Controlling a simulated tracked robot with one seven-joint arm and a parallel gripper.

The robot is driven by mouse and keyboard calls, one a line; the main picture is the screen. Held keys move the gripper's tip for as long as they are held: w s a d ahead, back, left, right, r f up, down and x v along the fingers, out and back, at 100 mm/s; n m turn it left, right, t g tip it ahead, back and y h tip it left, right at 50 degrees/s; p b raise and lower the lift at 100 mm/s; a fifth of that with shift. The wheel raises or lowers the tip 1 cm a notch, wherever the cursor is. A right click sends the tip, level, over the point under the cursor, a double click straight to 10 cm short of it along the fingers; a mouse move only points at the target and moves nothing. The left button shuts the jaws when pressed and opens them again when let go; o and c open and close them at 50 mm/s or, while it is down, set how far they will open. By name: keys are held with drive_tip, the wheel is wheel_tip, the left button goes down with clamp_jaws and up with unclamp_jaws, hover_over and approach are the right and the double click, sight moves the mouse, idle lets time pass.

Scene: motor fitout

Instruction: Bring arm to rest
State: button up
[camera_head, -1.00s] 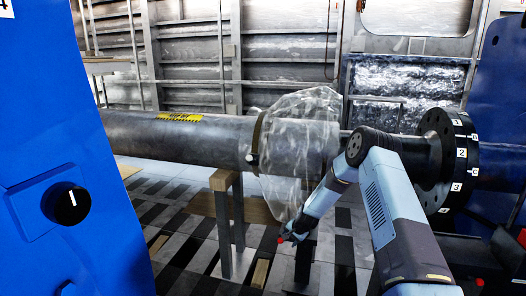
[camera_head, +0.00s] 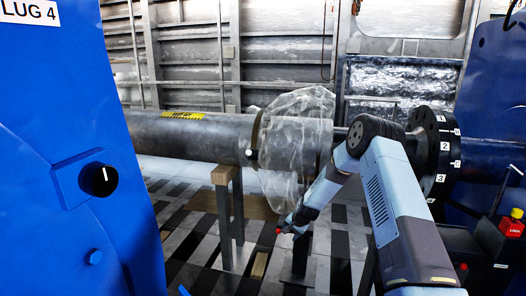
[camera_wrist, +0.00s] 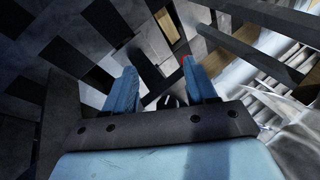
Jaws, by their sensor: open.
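My arm reaches forward and bends down at the elbow in the head view. My gripper (camera_head: 288,226) hangs low, in front of the clear plastic wrap on the shaft. In the wrist view my gripper (camera_wrist: 158,80) shows two blue fingers set apart with nothing held between them. They point down toward the dark and light floor tiles. The finger gap is too small to read in the head view.
A grey shaft (camera_head: 200,137) with plastic wrap (camera_head: 292,140) rests on a stand (camera_head: 226,180). A black numbered flange (camera_head: 436,160) is right of my arm. A blue housing (camera_head: 60,190) with a black knob (camera_head: 98,179) fills the left. A red button box (camera_head: 513,224) stands at right.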

drive_tip(key=s+d+r+n+h, duration=0.1)
drive_tip(key=s+r, duration=0.1)
drive_tip(key=r, duration=0.8)
drive_tip(key=s+d+r+n, duration=0.1)
drive_tip(key=s+r+n, duration=0.15)
drive_tip(key=r, duration=0.75)
drive_tip(key=s+d+r+n+h, duration=0.1)
drive_tip(key=s+d+r, duration=0.1)
drive_tip(key=s+r, duration=0.6)
drive_tip(key=s+d+r, duration=0.1)
drive_tip(key=s+r, duration=0.5)
drive_tip(key=r, duration=0.5)
drive_tip(key=s+d+r+n+h, duration=0.1)
drive_tip(key=s+d+r, duration=0.1)
drive_tip(key=s+r, duration=0.45)
drive_tip(key=s+d+r+n, duration=0.1)
drive_tip(key=s+r, duration=0.2)
drive_tip(key=s, duration=0.7)
drive_tip(key=s+d+t, duration=0.1)
drive_tip(key=s+d, duration=0.2)
drive_tip(key=s, duration=1.4)
drive_tip(key=shift+s+r, duration=0.4)
drive_tip(key=shift+o, duration=0.3)
drive_tip(key=shift+n, duration=0.25)
